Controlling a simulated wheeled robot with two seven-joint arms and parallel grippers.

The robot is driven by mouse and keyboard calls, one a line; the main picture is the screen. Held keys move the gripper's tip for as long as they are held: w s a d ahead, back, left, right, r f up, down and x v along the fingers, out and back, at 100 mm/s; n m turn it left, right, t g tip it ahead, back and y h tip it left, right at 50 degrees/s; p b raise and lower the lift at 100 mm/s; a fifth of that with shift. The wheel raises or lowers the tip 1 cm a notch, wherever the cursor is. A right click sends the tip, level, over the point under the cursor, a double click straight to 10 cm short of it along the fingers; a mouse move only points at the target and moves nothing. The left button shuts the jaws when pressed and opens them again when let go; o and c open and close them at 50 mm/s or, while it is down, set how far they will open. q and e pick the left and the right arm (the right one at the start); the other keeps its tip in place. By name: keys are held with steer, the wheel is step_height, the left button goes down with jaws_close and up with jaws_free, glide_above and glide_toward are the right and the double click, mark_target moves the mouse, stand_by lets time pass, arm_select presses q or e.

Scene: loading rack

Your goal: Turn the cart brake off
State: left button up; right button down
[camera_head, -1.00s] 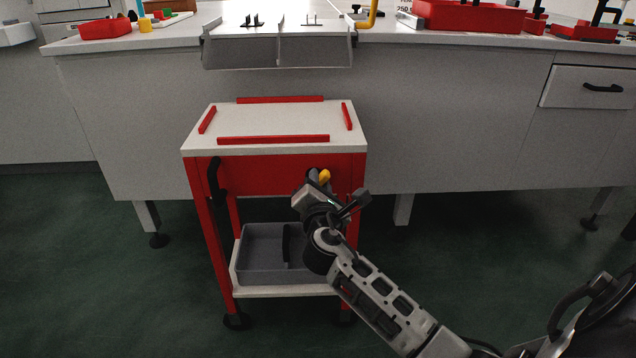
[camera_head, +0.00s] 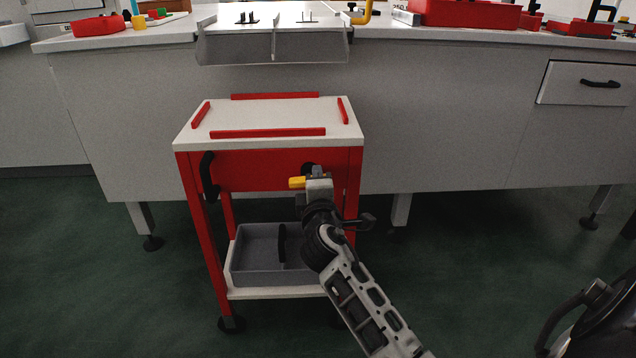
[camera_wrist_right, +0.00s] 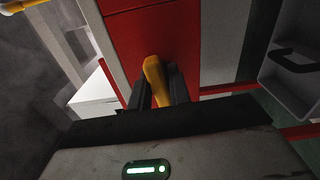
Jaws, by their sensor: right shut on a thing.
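The red and white cart (camera_head: 270,118) stands in front of the long bench. Its brake lever has a yellow handle (camera_head: 298,183) on the red front panel, near a dark round pivot (camera_head: 309,168) at the right. The handle points left, about level, in the head view. My right gripper (camera_head: 316,184) is at the lever, shut on the yellow handle. In the right wrist view the yellow handle (camera_wrist_right: 155,80) lies between the two dark fingers of the gripper (camera_wrist_right: 158,92). My left gripper is not in view.
A black handle (camera_head: 208,175) is on the cart's left front. A grey bin (camera_head: 262,272) sits on the lower shelf. The bench (camera_head: 450,110) stands close behind the cart, with red trays on top.

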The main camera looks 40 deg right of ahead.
steer(key=shift+a+f+m, duration=0.15)
steer(key=shift+a+m, duration=0.1)
steer(key=shift+m, duration=0.05)
stand_by(0.4)
steer(key=c, duration=1.4)
jaws_free()
steer(key=shift+w, duration=0.1)
steer(key=shift+o, duration=0.2)
steer(key=shift+d, duration=0.1)
